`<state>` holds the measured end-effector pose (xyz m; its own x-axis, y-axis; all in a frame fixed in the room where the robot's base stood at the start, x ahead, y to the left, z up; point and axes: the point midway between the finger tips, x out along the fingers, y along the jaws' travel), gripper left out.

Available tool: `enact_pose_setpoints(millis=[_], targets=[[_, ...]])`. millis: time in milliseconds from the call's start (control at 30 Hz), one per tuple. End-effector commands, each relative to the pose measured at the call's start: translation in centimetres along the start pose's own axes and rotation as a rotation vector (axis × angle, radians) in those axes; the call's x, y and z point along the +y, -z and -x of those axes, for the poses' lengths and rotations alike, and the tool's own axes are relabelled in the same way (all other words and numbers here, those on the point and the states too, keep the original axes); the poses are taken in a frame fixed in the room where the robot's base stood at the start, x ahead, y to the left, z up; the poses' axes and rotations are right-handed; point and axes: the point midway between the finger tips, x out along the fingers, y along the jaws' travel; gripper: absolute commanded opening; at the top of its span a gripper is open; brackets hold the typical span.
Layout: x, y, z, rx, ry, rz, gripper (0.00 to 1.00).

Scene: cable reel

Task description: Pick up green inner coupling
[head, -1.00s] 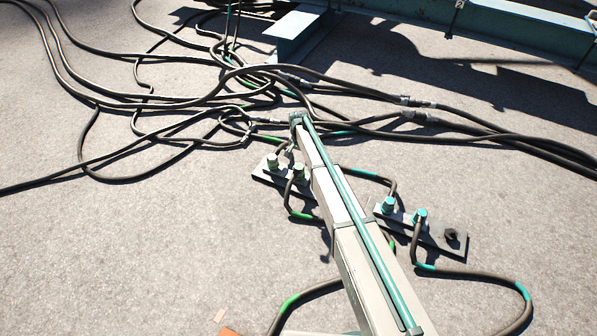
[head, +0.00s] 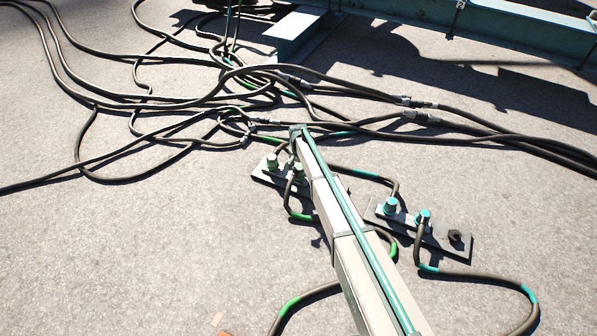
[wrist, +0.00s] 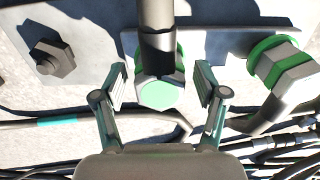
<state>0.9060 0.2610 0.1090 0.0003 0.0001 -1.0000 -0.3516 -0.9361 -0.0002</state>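The green inner coupling (wrist: 160,92) has a pale green hexagonal end and a dark hose stub. In the wrist view it sits between the two fingers of my gripper (wrist: 160,78), with a gap on both sides. My gripper is open and empty. Another green-ringed coupling (wrist: 277,62) is to the right in the wrist view. In the head view, two pale green couplings stand on a metal plate (head: 263,175) left of my arm: the nearer one (head: 298,172) and the farther one (head: 272,161). My arm hides part of the plate and my fingers there.
A dark bolt (wrist: 50,58) stands left of the inner coupling. A second plate (head: 440,238) with two teal couplings (head: 390,206) lies right of my arm. Loose hoses (head: 200,105) cover the ground beyond; a steel beam (head: 530,35) is at the back.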

Motion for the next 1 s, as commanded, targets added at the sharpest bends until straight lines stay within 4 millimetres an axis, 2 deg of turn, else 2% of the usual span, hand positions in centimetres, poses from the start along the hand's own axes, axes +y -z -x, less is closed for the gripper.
enact_pose_setpoints(millis=[33, 300, 367, 733, 867, 1000], targets=[[0.0, 0.0, 0.0, 0.000, 0.000, 0.000, 0.59], [0.0, 0.0, 0.0, 0.000, 0.000, 0.000, 0.14], [0.0, 0.0, 0.1, 0.000, 0.000, 0.000, 0.06], [0.0, 0.0, 0.7, 0.000, 0.000, 0.000, 0.06], [0.0, 0.0, 2.0, 0.000, 0.001, 0.000, 0.06], [0.4, -0.2, 4.1, 0.000, 0.000, -0.001, 0.06]])
